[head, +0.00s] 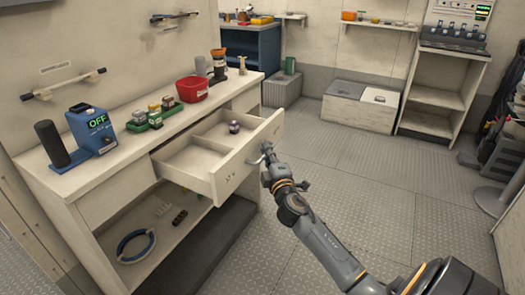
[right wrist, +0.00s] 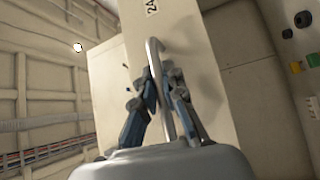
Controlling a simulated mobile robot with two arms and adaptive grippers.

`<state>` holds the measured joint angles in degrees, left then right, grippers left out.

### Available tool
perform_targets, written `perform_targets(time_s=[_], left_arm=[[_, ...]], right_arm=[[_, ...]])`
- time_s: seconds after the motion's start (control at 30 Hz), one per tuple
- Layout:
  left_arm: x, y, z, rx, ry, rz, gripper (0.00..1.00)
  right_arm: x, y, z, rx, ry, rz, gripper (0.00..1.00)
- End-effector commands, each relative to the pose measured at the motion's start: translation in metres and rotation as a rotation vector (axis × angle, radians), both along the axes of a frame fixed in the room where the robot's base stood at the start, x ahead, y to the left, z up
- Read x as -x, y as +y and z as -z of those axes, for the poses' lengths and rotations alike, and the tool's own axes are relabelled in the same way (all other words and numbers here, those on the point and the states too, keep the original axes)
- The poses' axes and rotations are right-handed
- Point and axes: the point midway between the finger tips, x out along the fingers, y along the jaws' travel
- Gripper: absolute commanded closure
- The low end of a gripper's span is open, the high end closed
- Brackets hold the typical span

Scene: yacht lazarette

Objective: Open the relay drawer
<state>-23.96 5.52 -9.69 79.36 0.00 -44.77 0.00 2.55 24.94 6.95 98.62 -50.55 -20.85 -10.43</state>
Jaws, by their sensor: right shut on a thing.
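The relay drawer (head: 202,155) is pulled out from the white counter, and its inside shows in the head view. It has a divider and holds a small dark round item (head: 234,127) in its far part. My right gripper (head: 266,158) is at the drawer's front. In the right wrist view its blue-padded fingers (right wrist: 158,95) are shut on the metal bar handle (right wrist: 154,52). The drawer front (right wrist: 190,60) stands behind the handle with a partly seen label. My left gripper is not in view.
The counter top (head: 130,140) carries a blue device reading OFF (head: 92,128), a red bin (head: 192,89) and small relays. An open shelf below holds a blue ring (head: 135,246). The floor (head: 350,190) right of the drawer is clear.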

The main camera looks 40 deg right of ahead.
Motion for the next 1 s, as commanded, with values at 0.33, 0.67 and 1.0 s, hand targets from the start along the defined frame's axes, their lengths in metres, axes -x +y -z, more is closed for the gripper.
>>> perform_targets(time_s=[0.33,0.67,1.0], left_arm=[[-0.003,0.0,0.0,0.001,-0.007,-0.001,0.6],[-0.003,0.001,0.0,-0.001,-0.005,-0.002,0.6],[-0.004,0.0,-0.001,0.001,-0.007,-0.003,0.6]], right_arm=[[0.002,0.0,0.001,-0.001,0.0,-0.002,1.0],[0.002,0.0,0.001,0.0,0.001,-0.001,0.79],[0.02,0.008,0.005,-0.002,0.002,-0.002,0.79]])
